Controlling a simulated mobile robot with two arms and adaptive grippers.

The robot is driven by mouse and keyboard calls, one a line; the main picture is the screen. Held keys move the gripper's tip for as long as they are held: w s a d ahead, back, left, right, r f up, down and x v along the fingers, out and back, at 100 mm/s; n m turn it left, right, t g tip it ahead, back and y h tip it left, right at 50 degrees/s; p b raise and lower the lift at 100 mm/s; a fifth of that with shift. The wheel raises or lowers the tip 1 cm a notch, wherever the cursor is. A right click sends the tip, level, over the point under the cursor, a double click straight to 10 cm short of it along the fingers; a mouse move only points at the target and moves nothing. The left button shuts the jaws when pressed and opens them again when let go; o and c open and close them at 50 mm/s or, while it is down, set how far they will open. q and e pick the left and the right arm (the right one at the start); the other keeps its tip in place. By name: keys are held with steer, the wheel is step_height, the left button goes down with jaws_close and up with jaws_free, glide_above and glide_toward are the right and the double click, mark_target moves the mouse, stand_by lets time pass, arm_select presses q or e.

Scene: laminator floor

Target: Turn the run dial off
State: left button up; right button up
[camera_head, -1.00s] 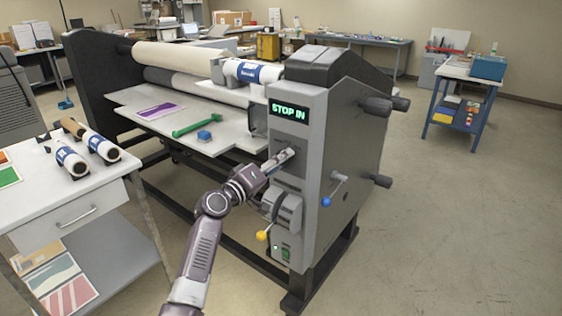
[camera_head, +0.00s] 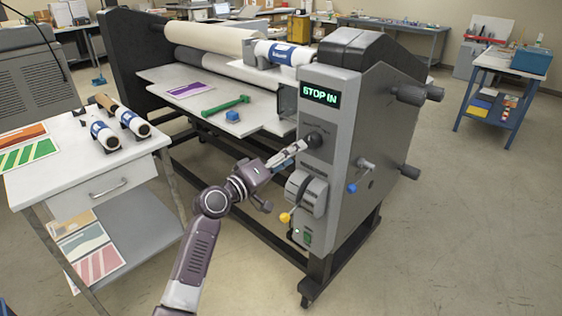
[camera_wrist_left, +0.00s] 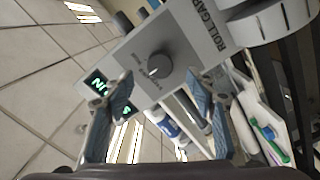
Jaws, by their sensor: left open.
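The run dial (camera_head: 314,140) is a dark round knob on the grey end panel (camera_head: 335,172) of the laminator, below a green display (camera_head: 320,95) reading "STOP IN". My left gripper (camera_head: 298,150) is open, just left of the dial. In the left wrist view, the dial (camera_wrist_left: 158,66) lies ahead, beyond and between the spread fingertips of my left gripper (camera_wrist_left: 155,85). A light pointer mark shows on its face; the printing beside it is too small to read. The gripper looks empty and apart from the dial. My right gripper is not in view.
Below the dial is a grey housing (camera_head: 306,193) with a yellow-knobbed lever (camera_head: 285,217). A blue-knobbed lever (camera_head: 352,187) and dark handles stick out at right. A white table (camera_head: 80,160) with rolls stands left.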

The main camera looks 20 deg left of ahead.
arm_select(q)
steer(key=v, duration=0.4)
steer(key=shift+f, duration=0.1)
stand_by(0.3)
